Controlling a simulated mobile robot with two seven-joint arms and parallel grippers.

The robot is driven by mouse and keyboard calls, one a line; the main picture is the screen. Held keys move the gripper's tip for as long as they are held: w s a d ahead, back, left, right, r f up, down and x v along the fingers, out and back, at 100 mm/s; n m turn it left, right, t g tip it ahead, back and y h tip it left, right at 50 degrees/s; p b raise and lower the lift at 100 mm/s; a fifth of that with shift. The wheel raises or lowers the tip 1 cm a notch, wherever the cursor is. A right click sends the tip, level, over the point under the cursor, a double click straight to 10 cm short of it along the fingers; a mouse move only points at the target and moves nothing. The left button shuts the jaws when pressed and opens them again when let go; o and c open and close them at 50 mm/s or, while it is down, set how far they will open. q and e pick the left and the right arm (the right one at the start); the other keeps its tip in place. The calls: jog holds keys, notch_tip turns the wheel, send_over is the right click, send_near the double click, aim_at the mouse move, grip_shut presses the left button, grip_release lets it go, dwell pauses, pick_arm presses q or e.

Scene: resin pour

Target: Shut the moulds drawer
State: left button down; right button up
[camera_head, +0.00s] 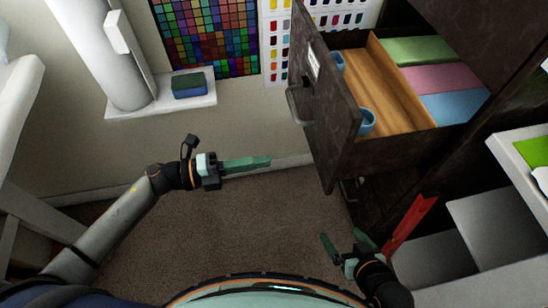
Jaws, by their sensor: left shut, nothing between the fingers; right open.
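The moulds drawer (330,110) stands open, pulled out of a dark cabinet, with its dark front panel towards the left and a metal handle (299,104) on it. Inside are green, pink (440,78) and blue blocks and two blue cups (366,122) beside a bare wooden strip. My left gripper (268,161) is shut and empty, pointing right, to the left of and below the drawer front, apart from it. My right gripper (343,242) is open and empty, low in the view, below the drawer.
A red object (410,226) sticks up beside my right gripper, near grey box-like surfaces (490,225). A white ledge with a blue-green block (189,85) runs along the wall at left. Brown carpet (270,225) lies clear between my arms.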

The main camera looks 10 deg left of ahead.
aim_at(327, 151)
pick_arm(q)
jog(key=x, duration=1.2)
jog(key=shift+d, duration=0.2)
jog(key=shift+w+d, duration=0.1)
